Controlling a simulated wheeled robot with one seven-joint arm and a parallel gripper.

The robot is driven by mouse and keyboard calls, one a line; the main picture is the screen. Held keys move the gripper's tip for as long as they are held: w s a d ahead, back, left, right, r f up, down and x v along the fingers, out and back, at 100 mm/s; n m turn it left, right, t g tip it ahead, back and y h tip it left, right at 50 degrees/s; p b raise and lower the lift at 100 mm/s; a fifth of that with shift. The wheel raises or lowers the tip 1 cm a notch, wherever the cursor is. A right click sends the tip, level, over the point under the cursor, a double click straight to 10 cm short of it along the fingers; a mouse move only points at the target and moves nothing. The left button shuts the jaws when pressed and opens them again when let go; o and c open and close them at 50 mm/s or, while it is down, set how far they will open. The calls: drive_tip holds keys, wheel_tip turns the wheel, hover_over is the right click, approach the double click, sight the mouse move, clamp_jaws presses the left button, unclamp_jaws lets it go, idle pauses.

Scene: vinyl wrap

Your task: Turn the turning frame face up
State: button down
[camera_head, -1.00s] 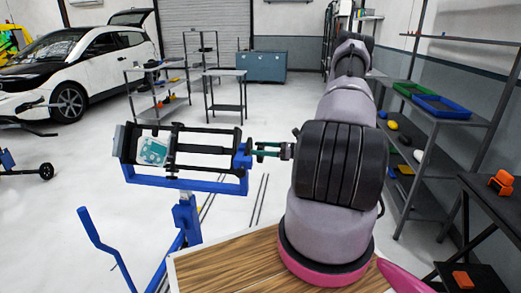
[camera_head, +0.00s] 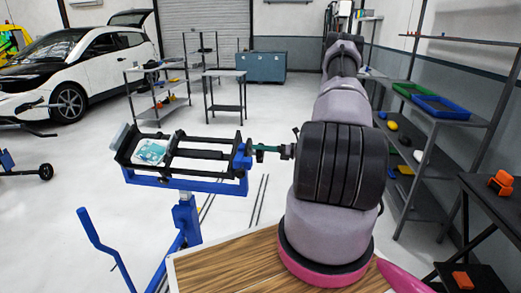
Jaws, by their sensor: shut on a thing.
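The turning frame (camera_head: 200,153) is a black frame of long rails on a blue stand (camera_head: 187,215), at the left of my arm. It lies close to flat, its open top seen from above and slightly tilted. A white and teal part (camera_head: 151,151) sits in its left end.
Grey shelves (camera_head: 440,120) with coloured trays stand at the right. A white car (camera_head: 75,70), small tables (camera_head: 225,90) and a teal cabinet (camera_head: 261,67) are further back. The floor between is mostly clear.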

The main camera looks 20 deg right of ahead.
drive_tip(key=shift+w+d+f+m, duration=0.1)
drive_tip(key=shift+f+m, duration=0.1)
drive_tip(key=shift+m, duration=1)
drive_tip(key=shift+w+d+f+m, duration=0.1)
drive_tip(key=shift+f+m, duration=0.1)
drive_tip(key=shift+m, duration=1.5)
unclamp_jaws()
drive_tip(key=shift+f, duration=0.1)
drive_tip(key=shift+d, duration=0.1)
drive_tip(key=v, duration=1)
drive_tip(key=shift+s+d, duration=0.3)
